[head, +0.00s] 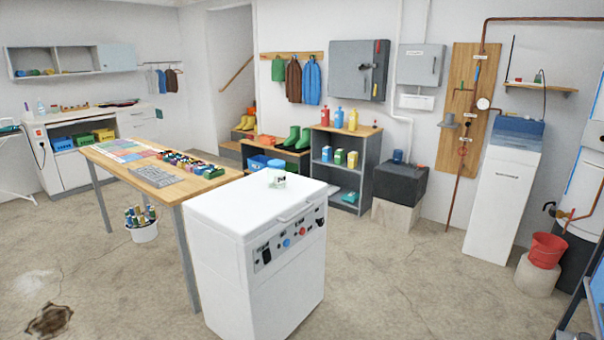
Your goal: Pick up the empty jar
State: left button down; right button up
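A small pale jar-like container (276,174) with a blue top stands on the white lid of a chest-shaped appliance (222,208), near its back edge. It is too small to tell whether it is empty. A small white and green item (279,182) shows at its front. Neither of my grippers is in view.
A wooden table (113,166) with several coloured items stands directly left of the appliance. A bucket of bottles (144,233) is under it. Shelves (352,168) stand behind. A red bucket (546,250) sits at right. The concrete floor (405,275) right of the appliance is clear.

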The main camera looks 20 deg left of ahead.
aim_at(277, 177)
jog(key=z, duration=0.05)
jog(key=i, duration=1.7)
jog(key=u, duration=1.35)
jog(key=i, duration=0.8)
jog(key=u, duration=0.9)
